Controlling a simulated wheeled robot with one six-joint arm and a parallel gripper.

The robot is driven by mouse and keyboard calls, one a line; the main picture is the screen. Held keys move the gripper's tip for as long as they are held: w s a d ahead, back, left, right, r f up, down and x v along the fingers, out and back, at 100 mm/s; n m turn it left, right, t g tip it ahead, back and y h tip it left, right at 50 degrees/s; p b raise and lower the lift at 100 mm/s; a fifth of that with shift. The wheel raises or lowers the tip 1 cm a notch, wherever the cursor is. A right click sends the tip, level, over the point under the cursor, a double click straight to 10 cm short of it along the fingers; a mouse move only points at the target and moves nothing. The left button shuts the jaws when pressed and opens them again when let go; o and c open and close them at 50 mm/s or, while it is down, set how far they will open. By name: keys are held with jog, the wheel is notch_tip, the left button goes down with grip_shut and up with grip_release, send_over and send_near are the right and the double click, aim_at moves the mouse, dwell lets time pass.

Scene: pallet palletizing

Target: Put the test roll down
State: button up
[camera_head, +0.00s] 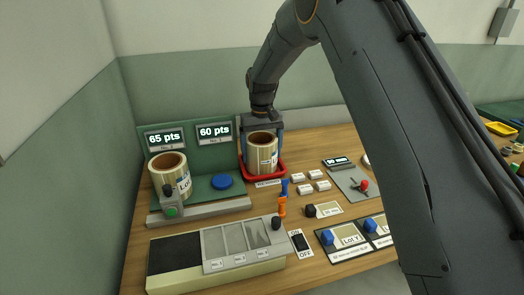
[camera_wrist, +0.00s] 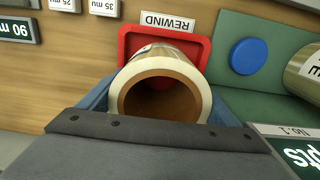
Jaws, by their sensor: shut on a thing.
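The roll (camera_head: 262,157) is a cream roll with a brown core and a printed label. My gripper (camera_head: 262,150) is shut on it from above, with a blue finger on each side. The roll is upright over the red tray (camera_head: 283,169), labelled REWIND in the wrist view. Whether its bottom touches the tray I cannot tell. In the wrist view the roll (camera_wrist: 160,85) shows its open core, and the red tray (camera_wrist: 133,45) shows around its far end. A similar roll (camera_head: 170,178) stands on the green stand at left.
Green stand with a blue disc (camera_head: 221,181) and displays reading 65 pts (camera_head: 165,139) and 60 pts (camera_head: 214,132). In front are a slotted box (camera_head: 235,240), orange and blue pegs, small white labelled blocks (camera_head: 306,187), an ON/OFF switch (camera_head: 300,243) and LOT plates (camera_head: 347,236).

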jog(key=o, duration=1.2)
jog(key=shift+f, duration=0.1)
notch_tip(320, 180, up, 12)
jog(key=b, duration=0.3)
jog(key=shift+b, duration=0.4)
jog(key=s+d+f+m, duration=0.1)
jog(key=s+d+f, duration=0.3)
jog(key=s, duration=0.7)
jog(key=s+d+f+m, duration=0.1)
jog(key=s+d+f, duration=0.3)
jog(key=s+d, duration=0.5)
jog(key=s+d+f+m+t, duration=0.1)
jog(key=s+d+f, duration=0.3)
jog(key=s+d, duration=0.3)
jog(key=shift+s+d, duration=0.1)
jog(key=shift+s, duration=2.8)
